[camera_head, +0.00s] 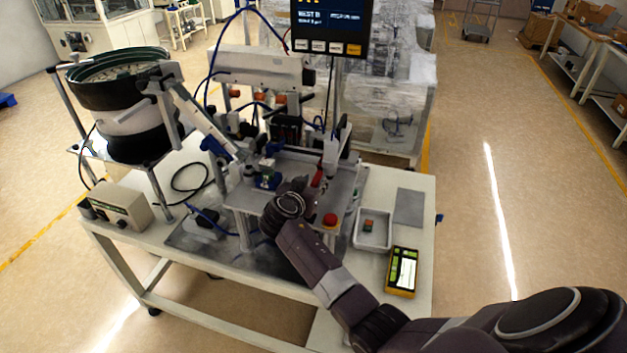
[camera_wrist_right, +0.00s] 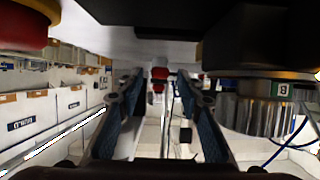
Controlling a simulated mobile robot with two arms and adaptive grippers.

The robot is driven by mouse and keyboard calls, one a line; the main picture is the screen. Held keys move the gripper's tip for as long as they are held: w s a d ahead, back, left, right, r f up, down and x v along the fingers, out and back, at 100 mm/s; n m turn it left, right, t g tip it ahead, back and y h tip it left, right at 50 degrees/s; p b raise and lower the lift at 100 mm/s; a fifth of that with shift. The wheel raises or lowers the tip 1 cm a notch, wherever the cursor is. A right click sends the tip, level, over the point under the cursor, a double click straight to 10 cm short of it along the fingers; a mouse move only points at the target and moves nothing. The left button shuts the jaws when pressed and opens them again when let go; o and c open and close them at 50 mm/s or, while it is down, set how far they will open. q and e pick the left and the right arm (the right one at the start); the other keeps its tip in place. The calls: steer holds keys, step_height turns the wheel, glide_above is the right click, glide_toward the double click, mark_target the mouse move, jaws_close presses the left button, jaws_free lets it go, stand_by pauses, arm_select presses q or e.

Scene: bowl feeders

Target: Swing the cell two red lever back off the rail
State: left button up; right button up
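A red lever (camera_head: 318,177) stands on the feeder station, just beyond my right wrist in the head view. In the right wrist view, a red part that looks like this lever (camera_wrist_right: 159,80) shows in the gap between the fingers, farther off. My right gripper (camera_wrist_right: 163,95) is open, its two dark fingers apart with nothing held between them. In the head view, my wrist hides its fingers. The rail and how the lever sits against it cannot be made out. My left gripper is in neither view.
A red push button (camera_head: 330,220) sits close beside my right wrist. A white tray (camera_head: 373,243) with a small part and a yellow handheld device (camera_head: 402,271) lie to the right. A bowl feeder (camera_head: 120,95) stands left. A ridged metal cylinder (camera_wrist_right: 262,108) is near the right finger.

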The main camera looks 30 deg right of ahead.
steer(key=shift+c, duration=0.3)
jaws_close()
